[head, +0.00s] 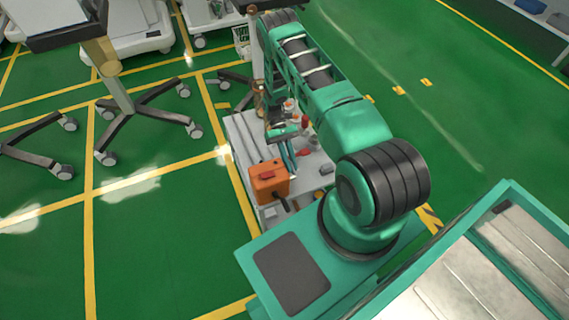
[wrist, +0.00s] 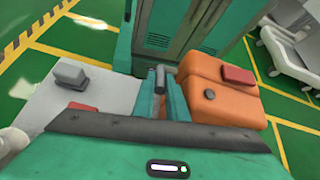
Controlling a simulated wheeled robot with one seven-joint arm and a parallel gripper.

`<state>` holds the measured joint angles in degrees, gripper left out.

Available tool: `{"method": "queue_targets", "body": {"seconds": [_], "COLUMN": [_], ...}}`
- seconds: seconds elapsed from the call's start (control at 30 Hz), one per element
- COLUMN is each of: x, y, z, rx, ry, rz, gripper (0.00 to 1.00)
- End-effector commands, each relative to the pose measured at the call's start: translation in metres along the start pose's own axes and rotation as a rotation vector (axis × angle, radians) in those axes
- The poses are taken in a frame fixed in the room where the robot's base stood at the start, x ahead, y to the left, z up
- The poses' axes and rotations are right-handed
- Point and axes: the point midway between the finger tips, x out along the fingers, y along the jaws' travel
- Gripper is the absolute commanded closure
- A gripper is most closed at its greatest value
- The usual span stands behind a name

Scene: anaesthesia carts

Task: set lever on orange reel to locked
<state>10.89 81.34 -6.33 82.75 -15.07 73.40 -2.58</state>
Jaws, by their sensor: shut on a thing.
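The orange reel (head: 268,184) is a boxy orange unit with a red block on top, at the near end of the grey cart top. In the wrist view the orange reel (wrist: 222,110) stands just right of my fingers, with a dark round knob on it. My gripper (wrist: 161,92) is shut on a dark bar, which looks like the reel's lever (wrist: 160,76), beside the reel's left side. In the head view my gripper (head: 289,160) reaches down behind the reel. The lever's joint with the reel is hidden, and its set position cannot be told.
The cart top (head: 241,133) also holds small bottles and red-capped items (head: 303,122). A grey block (wrist: 71,72) lies left of my fingers in the wrist view. Wheeled stands (head: 117,108) are at the left; green floor at the right is open.

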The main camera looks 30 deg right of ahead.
Motion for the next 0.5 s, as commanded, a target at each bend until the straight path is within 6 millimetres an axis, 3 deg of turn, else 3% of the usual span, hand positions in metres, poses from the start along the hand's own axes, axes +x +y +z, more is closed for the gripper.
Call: {"method": "queue_targets", "body": {"seconds": [0.5], "x": [-0.0052], "y": [0.0089], "z": [-0.0032], "rx": [0.006], "ry": [0.003], "rz": [-0.012], "gripper": [1.0]}}
